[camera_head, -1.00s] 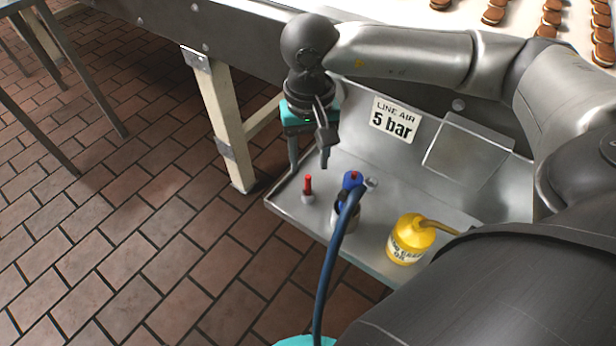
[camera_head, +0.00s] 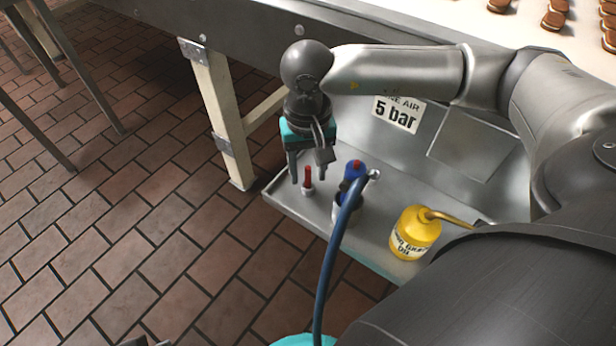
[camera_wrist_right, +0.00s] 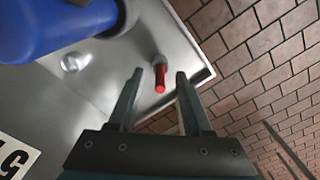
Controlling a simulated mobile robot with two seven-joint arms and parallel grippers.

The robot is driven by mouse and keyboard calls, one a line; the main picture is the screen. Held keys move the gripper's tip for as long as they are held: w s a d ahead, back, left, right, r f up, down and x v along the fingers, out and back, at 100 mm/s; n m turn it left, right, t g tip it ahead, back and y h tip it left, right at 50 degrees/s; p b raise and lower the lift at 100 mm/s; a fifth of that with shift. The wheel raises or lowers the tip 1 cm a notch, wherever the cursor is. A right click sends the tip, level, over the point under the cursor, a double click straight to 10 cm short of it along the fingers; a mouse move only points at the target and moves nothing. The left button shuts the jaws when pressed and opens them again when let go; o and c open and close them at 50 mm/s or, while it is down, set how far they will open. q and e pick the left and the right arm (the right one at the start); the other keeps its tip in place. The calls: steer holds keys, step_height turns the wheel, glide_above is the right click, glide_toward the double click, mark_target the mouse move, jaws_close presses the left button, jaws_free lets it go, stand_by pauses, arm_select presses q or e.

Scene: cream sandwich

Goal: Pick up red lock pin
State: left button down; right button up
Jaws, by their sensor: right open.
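The red lock pin (camera_head: 307,177) stands upright in a small pale base near the left corner of the metal tray (camera_head: 290,208). It also shows in the right wrist view (camera_wrist_right: 160,77), between and just beyond the fingertips. My right gripper (camera_head: 309,178) is open, with its fingers pointing down on either side of the pin's top in the head view. It does not grip the pin. In the right wrist view the open gripper (camera_wrist_right: 160,74) has a clear gap around the pin. At the lower left edge of the head view, a small dark part shows, too little to identify.
A blue fitting (camera_head: 354,172) with a blue hose (camera_head: 328,262) stands just right of the pin, close to the right gripper. A yellow oil can (camera_head: 415,232) stands further right. Brick floor lies left.

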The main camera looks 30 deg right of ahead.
mark_target(308, 167)
jaws_close()
steer(key=shift+r, duration=0.15)
stand_by(0.7)
